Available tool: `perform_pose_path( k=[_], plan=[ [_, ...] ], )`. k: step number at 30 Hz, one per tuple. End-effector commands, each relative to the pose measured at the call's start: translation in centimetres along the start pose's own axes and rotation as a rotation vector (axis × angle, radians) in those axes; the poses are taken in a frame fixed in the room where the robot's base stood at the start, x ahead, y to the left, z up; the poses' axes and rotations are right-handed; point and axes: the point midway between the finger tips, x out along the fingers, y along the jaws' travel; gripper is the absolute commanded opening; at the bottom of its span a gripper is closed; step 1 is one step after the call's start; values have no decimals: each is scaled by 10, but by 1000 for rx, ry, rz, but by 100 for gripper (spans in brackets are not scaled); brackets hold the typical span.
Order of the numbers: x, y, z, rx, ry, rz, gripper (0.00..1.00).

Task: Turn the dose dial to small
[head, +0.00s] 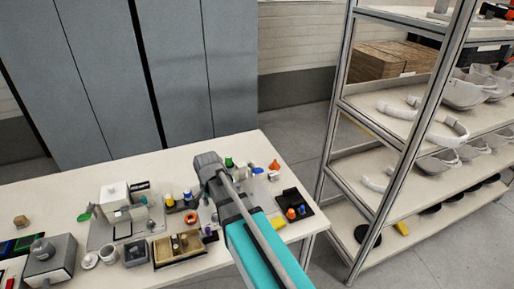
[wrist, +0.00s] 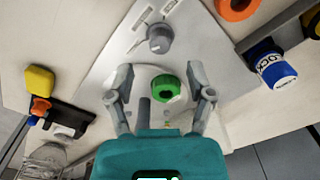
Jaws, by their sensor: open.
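A green round cap (wrist: 166,88) shows between the fingers, with no visible contact. In the head view, my gripper (head: 208,168) is over the right part of the table and hides what is under it.
A blue-capped item (wrist: 275,68) and an orange ring (wrist: 236,8) lie right of the plate in the wrist view. A yellow piece (wrist: 40,80) is at left. The table (head: 165,160) holds a wooden tray (head: 160,258); a metal shelf (head: 395,165) stands to the right.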

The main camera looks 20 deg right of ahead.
Motion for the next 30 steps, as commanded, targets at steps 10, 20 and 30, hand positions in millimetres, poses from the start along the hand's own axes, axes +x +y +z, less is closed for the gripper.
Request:
perform_pose_path(
  k=[10, 20, 30],
  plan=[
    [-34, 0, 0, -1, 0, 0, 69],
    [-62, 0, 0, -1, 0, 0, 69],
    [-88, 3, 1, -10, 0, 0, 69]
  ],
)
